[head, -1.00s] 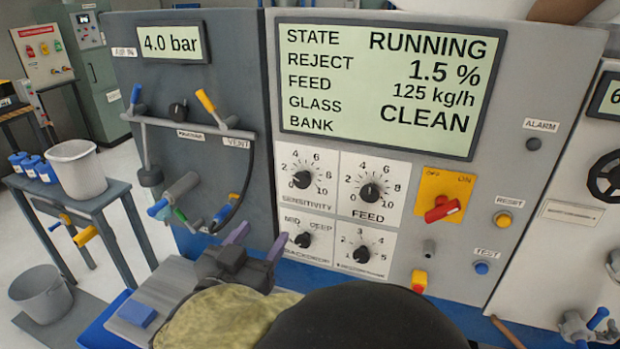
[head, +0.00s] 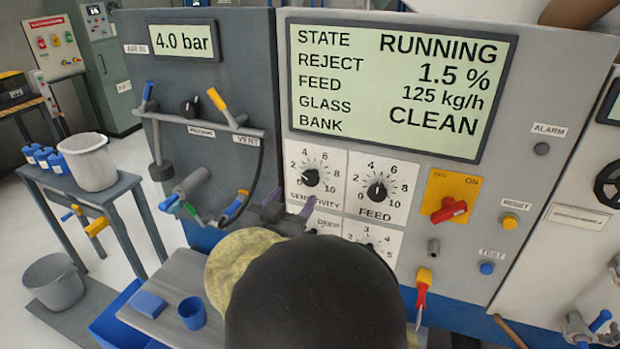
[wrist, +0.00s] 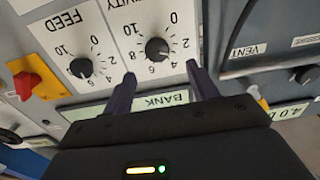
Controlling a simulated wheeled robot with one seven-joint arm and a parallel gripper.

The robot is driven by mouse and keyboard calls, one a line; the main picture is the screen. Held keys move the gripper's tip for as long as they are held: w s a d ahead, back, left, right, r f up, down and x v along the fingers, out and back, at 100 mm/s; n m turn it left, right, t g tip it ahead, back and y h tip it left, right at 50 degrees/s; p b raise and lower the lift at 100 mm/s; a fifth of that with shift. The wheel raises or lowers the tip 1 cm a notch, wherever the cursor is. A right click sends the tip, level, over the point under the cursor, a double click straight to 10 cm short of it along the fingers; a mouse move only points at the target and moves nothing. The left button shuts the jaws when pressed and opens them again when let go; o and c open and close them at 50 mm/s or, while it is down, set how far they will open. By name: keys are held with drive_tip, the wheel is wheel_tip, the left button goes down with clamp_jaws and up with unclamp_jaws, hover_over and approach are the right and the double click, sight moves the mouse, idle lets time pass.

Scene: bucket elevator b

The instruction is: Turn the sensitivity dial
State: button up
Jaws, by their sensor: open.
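The sensitivity dial (head: 310,178) is a black round knob on a white plate numbered 0 to 10, at the upper left of a group of dials under the screen. It also shows in the wrist view (wrist: 157,49), where the panel appears upside down. I cannot read its exact setting. My gripper (head: 279,206) is open and empty, just below and left of the dial in the head view. In the wrist view my gripper (wrist: 160,73) has its two dark purple fingers spread apart, with the knob lying beyond their tips, between their lines. No contact shows.
The feed dial (head: 377,189) sits close beside the sensitivity dial. My arm partly hides the lower dials. A red switch (head: 449,210) is further right. A vent hose and handles (head: 232,205) are on the left panel. The screen (head: 400,85) reads RUNNING.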

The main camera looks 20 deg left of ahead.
sight(310, 179)
drive_tip(key=w, duration=0.4)
drive_tip(key=w+d+p, duration=0.1)
drive_tip(key=w, duration=0.2)
drive_tip(key=shift+w, duration=0.1)
drive_tip(key=shift+c, duration=0.2)
